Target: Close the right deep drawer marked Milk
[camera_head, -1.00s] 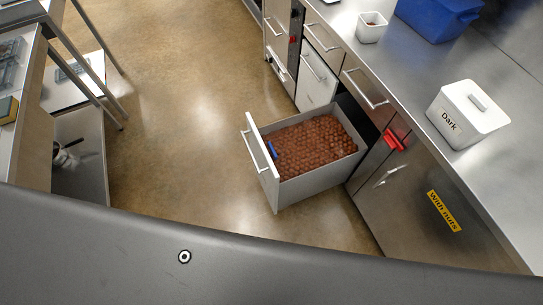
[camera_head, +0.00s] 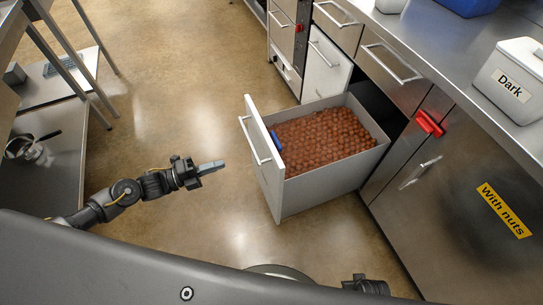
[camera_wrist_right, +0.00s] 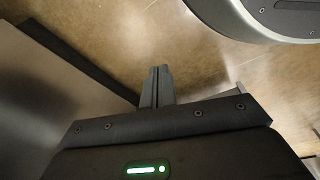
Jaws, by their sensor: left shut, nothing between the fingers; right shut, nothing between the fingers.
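The deep drawer (camera_head: 330,188) is pulled well out from the counter front, with brown round pieces (camera_head: 322,140) filling it and a blue item (camera_head: 276,142) inside its front panel. No Milk marking shows on it. Its pale front panel (camera_head: 263,150) carries a bar handle (camera_head: 254,142) facing left. My left gripper (camera_head: 216,166) is shut and empty, a short way left of the drawer front and apart from it. My right gripper (camera_wrist_right: 157,85) is shut and empty in the right wrist view; the head view shows only a dark part of that arm at the bottom.
A tub marked Dark (camera_head: 512,80) stands on the counter. Floor left of the drawer is clear.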

